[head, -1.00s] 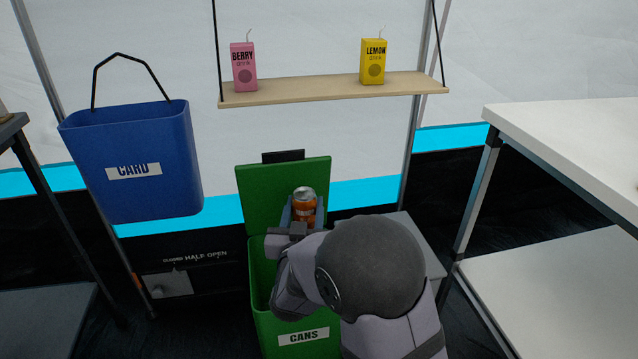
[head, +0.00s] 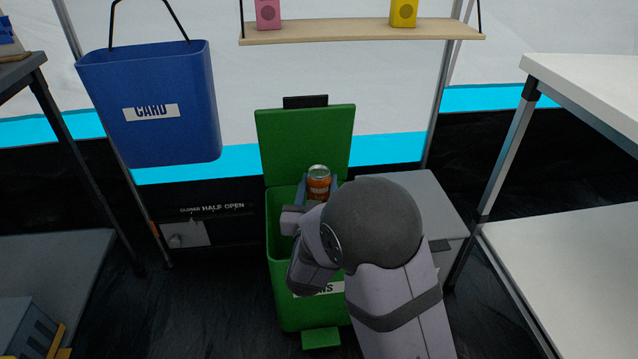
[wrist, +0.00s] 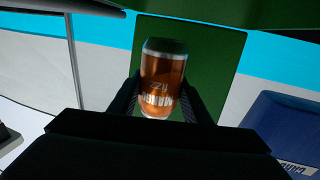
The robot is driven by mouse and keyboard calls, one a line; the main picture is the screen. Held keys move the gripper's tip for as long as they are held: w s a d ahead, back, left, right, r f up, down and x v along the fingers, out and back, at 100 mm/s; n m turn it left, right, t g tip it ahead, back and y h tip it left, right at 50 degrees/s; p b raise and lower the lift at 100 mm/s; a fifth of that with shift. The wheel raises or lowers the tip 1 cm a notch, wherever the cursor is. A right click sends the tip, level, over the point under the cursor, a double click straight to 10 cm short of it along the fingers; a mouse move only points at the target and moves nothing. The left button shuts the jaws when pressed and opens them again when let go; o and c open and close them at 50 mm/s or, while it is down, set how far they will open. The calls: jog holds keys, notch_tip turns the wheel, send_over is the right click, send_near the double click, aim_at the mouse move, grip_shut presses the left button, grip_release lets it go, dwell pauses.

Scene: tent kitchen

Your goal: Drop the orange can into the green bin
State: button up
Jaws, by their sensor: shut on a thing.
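The orange can (head: 318,183) has a silver top and is held upright by my gripper (head: 319,186). In the wrist view the can (wrist: 163,80) sits between the two dark fingers of my gripper (wrist: 162,100), which are shut on it. The green bin (head: 283,290) stands on the floor with its lid (head: 306,140) raised at the back. In the head view the can overlaps the lower lid, over the bin's opening. My arm hides part of the opening and of the bin's front label.
A blue bin (head: 160,135) marked CARD hangs at left. A shelf (head: 350,33) with a pink carton (head: 268,14) and a yellow carton (head: 404,12) hangs above. A grey box (head: 410,195) stands right of the green bin. A white table (head: 590,95) is at right.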

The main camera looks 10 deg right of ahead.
jog(key=shift+f+b, duration=0.9)
jog(key=shift+f, duration=0.5)
jog(key=o, duration=1.1)
jog(key=shift+s, duration=0.1)
jog(key=p+v, duration=0.3)
jog(key=v, duration=0.4)
jog(key=shift+r, duration=0.15)
